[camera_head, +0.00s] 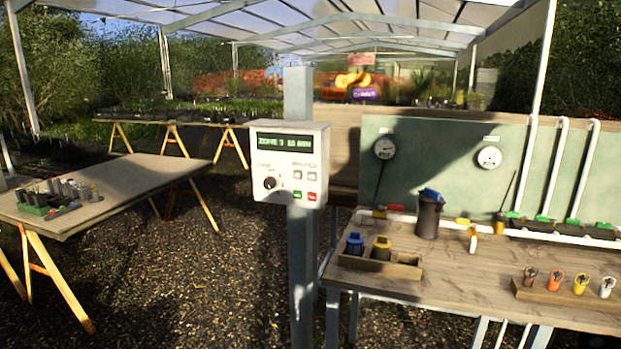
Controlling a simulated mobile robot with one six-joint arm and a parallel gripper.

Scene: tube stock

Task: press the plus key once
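A white control box (262,142) is fixed to a grey post (301,270) near the middle of the view. Its green display (285,143) shows a line starting with "ZONE" and ending in "MIN"; the digits are hard to read. A black dial (270,183) sits at its lower left. The key markings are too small to tell which is plus. My gripper is not in view.
A wooden bench (470,275) stands right of the post, with a dark jug (429,215), blue- and yellow-topped containers and several small pots. A trestle table (125,180) with a tray of tubes is at left. Gravel floor (190,285) lies open between them.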

